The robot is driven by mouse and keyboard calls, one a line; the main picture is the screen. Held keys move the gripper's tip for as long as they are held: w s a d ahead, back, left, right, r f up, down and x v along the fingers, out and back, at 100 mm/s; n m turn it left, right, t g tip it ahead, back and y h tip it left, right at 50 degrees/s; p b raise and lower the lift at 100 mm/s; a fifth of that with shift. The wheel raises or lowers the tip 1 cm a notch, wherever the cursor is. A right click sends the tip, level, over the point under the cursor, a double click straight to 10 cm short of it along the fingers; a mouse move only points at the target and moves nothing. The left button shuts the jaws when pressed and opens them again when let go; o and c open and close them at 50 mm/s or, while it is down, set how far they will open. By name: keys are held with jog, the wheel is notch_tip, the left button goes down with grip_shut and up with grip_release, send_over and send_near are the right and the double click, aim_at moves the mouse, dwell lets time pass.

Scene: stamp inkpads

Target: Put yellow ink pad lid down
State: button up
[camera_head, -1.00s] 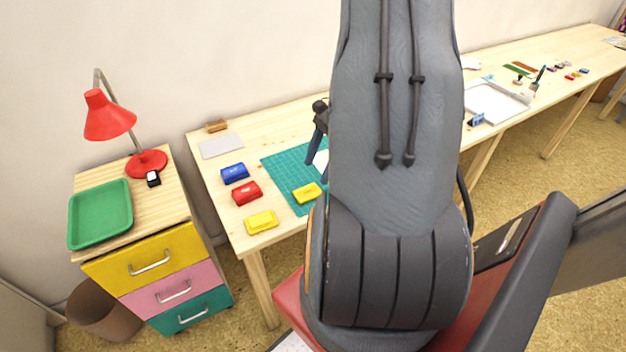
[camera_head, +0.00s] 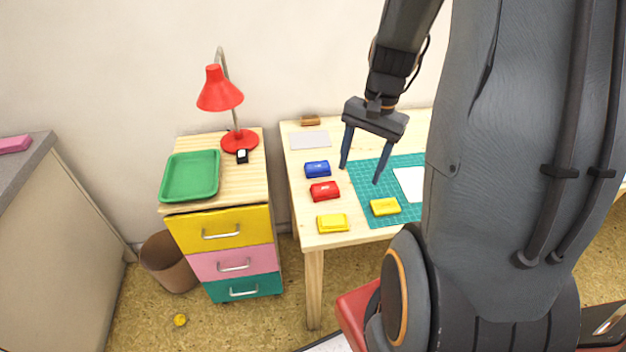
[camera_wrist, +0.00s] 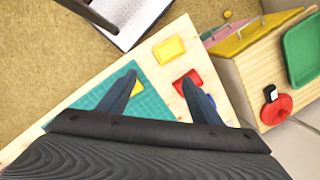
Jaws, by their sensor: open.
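A yellow piece that looks like the ink pad lid (camera_head: 385,207) lies on the green cutting mat (camera_head: 361,190), near its front left corner. In the wrist view this lid (camera_wrist: 137,88) is partly hidden by a finger. A second yellow piece, which looks like the flat yellow ink pad (camera_head: 332,223), lies left of the mat on the bare wood and also shows in the wrist view (camera_wrist: 170,49). My gripper (camera_head: 361,174) is open and empty above the table, behind the lid and apart from it. Its two fingers also show in the wrist view (camera_wrist: 160,78).
A red ink pad (camera_head: 324,191) and a blue one (camera_head: 317,169) lie in a row behind the yellow pad. A white sheet (camera_head: 410,183) lies on the mat. A drawer cabinet (camera_head: 252,184) with a green tray (camera_head: 168,196) and red lamp (camera_head: 221,98) stands left.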

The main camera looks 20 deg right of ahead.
jog(key=s+a+r+n+h, duration=0.1)
jog(key=s+a+n, duration=0.1)
jog(key=a+n, duration=0.3)
jog(key=s+a+r+n+t, duration=0.1)
jog(key=a+r+n, duration=0.1)
jog(key=a+n, duration=0.4)
jog(key=shift+s+a+r+h, duration=0.2)
jog(key=shift+s+a+h, duration=0.2)
jog(key=shift+a, duration=1.25)
jog(key=shift+w, duration=0.1)
